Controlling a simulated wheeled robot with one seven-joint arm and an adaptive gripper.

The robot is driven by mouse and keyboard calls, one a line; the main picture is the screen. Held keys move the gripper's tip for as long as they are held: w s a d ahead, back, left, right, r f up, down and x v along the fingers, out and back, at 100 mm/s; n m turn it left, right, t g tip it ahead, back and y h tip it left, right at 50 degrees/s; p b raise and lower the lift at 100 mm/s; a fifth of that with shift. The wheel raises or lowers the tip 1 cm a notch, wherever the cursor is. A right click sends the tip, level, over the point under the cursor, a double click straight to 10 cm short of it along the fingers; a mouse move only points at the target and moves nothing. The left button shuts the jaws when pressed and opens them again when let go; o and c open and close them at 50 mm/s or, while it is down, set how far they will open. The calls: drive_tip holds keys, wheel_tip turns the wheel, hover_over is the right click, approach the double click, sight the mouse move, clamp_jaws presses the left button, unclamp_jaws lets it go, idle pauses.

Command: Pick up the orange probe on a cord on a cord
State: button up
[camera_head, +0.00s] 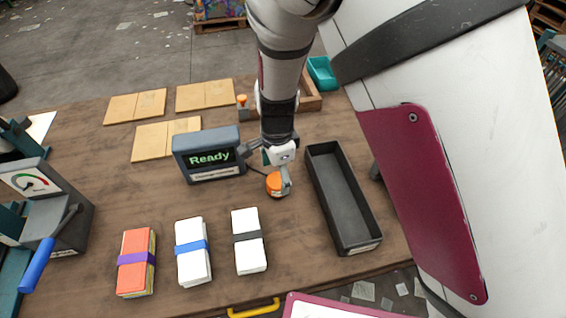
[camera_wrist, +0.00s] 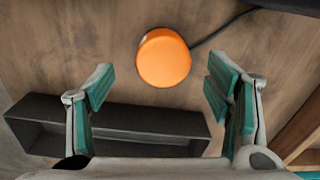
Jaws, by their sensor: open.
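The orange probe (camera_head: 275,184) is a short round orange piece on the wooden table, just right of the grey box with the "Ready" screen (camera_head: 209,155). In the wrist view the orange probe (camera_wrist: 163,57) shows its round top, with a dark cord running off to the upper right. My gripper (camera_head: 277,172) is over the probe in the head view and partly covers it. In the wrist view my gripper (camera_wrist: 160,90) is open, with teal-padded fingers apart on either side. The probe lies between and beyond the fingertips, and neither finger visibly touches it.
A long dark tray (camera_head: 322,193) stands close on the right. Banded stacks, orange (camera_head: 137,250), white with blue (camera_head: 192,267) and white with black (camera_head: 248,256), lie in front. A blue-handled lever device (camera_head: 62,212) is at the left. Flat tan boards (camera_head: 135,107) lie behind.

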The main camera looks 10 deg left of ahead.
sight(277, 180)
drive_tip(key=f, duration=0.4)
drive_tip(key=shift+w+a+f, duration=0.1)
drive_tip(key=shift+a+f, duration=0.1)
drive_tip(key=shift+f, duration=0.1)
drive_tip(key=c, duration=1.4)
